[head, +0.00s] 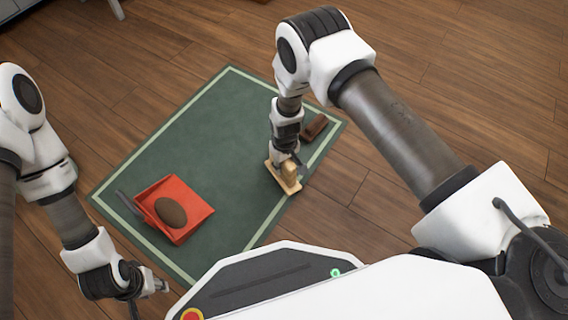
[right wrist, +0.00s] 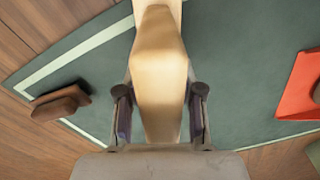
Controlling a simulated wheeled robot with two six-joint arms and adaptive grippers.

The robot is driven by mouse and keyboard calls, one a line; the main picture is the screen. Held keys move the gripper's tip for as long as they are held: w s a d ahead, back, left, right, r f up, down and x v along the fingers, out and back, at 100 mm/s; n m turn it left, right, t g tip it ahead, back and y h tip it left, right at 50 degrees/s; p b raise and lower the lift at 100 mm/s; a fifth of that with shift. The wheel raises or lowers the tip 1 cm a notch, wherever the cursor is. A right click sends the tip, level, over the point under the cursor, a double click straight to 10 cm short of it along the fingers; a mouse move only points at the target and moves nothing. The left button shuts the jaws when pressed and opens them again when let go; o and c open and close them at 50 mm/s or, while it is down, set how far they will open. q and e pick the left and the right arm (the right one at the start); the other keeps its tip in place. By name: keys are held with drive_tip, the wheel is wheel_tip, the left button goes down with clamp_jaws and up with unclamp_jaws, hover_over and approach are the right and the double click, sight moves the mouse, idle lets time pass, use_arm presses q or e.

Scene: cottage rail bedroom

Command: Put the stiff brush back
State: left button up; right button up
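A pale wooden brush-like piece (head: 286,179) with a flat base and an upright grip is at my right gripper (head: 287,160), near the right edge of the green mat. In the right wrist view the pale wood (right wrist: 160,80) runs between the two fingers of my right gripper (right wrist: 160,112), which appear closed against its sides. No bristles show, and I cannot tell whether its base touches the mat. My left gripper (head: 158,286) is low at the left, beyond the mat's near edge, and seems empty; its finger opening is unclear.
The green mat (head: 205,130) lies on a wooden floor. A red dustpan (head: 195,208) holding a brown oval thing (head: 171,212) lies on its left part. A dark brown block (head: 314,127) lies near its right edge, behind my right gripper. The mat's middle is clear.

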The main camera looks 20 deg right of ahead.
drive_tip(key=shift+o, duration=0.4)
drive_tip(key=shift+r, duration=0.15)
wheel_tip(320, 180, up, 12)
drive_tip(key=p, duration=0.8)
drive_tip(key=shift+d+r, duration=0.1)
drive_tip(key=s+d+f+m, duration=0.1)
drive_tip(key=s+d, duration=0.3)
drive_tip(key=s, duration=0.2)
drive_tip(key=s+d+f, duration=0.1)
drive_tip(key=s+d, duration=0.2)
drive_tip(key=s, duration=0.3)
drive_tip(key=s+d+r+m, duration=0.1)
drive_tip(key=s+r, duration=0.1)
drive_tip(key=s, duration=0.5)
drive_tip(key=s+d+r+m, duration=0.1)
drive_tip(key=s+r, duration=0.1)
drive_tip(key=s, duration=0.5)
drive_tip(key=shift+s+d, duration=0.2)
drive_tip(key=shift+s, duration=0.1)
